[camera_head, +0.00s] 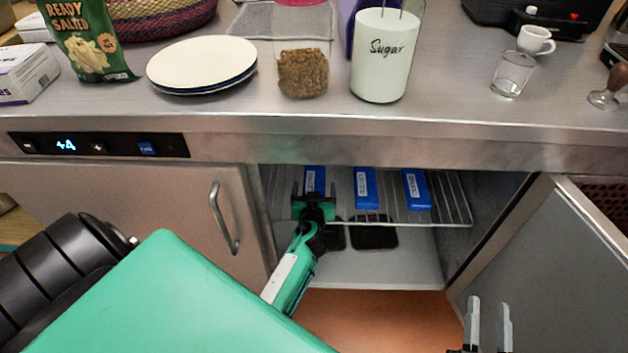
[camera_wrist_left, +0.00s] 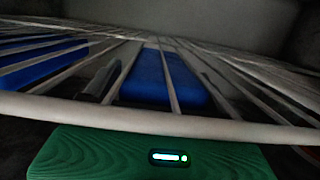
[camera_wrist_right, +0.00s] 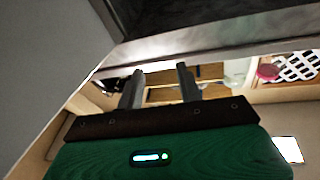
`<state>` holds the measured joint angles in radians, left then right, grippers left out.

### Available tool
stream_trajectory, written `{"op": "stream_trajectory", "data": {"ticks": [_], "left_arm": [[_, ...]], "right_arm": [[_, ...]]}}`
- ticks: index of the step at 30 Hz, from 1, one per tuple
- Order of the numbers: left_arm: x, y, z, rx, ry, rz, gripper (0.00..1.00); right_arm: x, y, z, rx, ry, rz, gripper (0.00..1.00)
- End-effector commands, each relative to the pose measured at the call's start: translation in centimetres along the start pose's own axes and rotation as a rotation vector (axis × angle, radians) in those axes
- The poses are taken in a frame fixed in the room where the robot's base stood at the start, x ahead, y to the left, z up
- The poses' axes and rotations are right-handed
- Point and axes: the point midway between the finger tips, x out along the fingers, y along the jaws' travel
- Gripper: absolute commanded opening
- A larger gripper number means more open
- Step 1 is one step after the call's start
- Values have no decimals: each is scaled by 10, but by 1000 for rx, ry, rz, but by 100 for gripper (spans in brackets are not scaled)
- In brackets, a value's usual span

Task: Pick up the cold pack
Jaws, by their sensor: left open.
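Three blue cold packs with white labels lie on a wire shelf (camera_head: 445,200) in the open under-counter fridge: the left pack (camera_head: 315,176), middle pack (camera_head: 366,188) and right pack (camera_head: 416,190). My left gripper (camera_head: 313,187) is open at the shelf's front, with one finger on each side of the left pack. In the left wrist view that pack (camera_wrist_left: 165,78) shows through the shelf wires between the fingers; contact cannot be told. My right gripper (camera_head: 488,308) is open and empty, low in front of the open door.
The open fridge door (camera_head: 560,260) stands at the right. A closed cabinet door (camera_head: 130,200) with a handle is at the left. The counter above holds plates (camera_head: 200,62), a sugar jar (camera_head: 385,60), a glass (camera_head: 512,74) and a cup (camera_head: 536,40).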

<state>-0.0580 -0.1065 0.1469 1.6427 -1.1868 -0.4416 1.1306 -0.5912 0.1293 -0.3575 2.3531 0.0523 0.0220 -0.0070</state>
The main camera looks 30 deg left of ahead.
Motion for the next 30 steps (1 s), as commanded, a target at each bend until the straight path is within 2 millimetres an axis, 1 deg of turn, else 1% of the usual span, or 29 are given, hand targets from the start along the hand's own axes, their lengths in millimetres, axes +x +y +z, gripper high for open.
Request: {"op": "stream_trajectory", "data": {"ticks": [4,13,21,26,30], "left_arm": [[0,0,0,0,0,0,85],[0,0,0,0,0,0,27],[0,0,-2,0,2,1,26],[-1,0,-7,-2,2,1,26],[-2,0,-16,-1,4,0,26]], "right_arm": [[0,0,0,0,0,0,36],[0,0,0,-1,1,0,36],[0,0,-1,-1,1,0,36],[0,0,1,1,-19,-1,36],[-11,-6,24,22,-137,-2,36]]}}
